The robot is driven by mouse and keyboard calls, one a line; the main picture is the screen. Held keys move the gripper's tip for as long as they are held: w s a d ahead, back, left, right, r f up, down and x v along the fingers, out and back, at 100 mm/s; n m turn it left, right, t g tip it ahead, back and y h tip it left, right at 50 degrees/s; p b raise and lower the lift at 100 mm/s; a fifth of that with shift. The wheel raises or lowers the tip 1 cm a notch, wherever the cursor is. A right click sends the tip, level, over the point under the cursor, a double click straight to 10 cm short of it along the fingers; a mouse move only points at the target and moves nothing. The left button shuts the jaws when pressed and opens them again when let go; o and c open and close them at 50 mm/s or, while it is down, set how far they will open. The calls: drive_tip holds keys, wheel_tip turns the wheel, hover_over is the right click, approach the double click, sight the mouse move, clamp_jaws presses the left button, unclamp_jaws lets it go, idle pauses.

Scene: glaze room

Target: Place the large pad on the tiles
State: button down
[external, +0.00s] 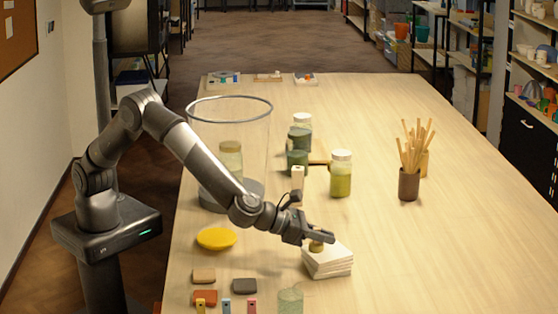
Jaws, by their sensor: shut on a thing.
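My gripper (326,238) is over the stack of white tiles (328,263), shut on a small olive-tan piece (316,247). This piece may be the large pad; the fingers cover part of it. It is upright at the stack's upper left, and its lower end appears to meet the top tile, though I cannot tell if it rests there. The tiles lie flat in a slightly uneven pile on the table.
A yellow disc (216,238) and brown (204,276) and dark (244,286) blocks lie left on the table (440,260). Jars (341,176) and a tool cup (409,185) stand behind. The right side is clear.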

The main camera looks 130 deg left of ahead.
drive_tip(key=shift+f, duration=0.15)
drive_tip(key=c, duration=1.5)
unclamp_jaws()
drive_tip(key=shift+o, duration=0.2)
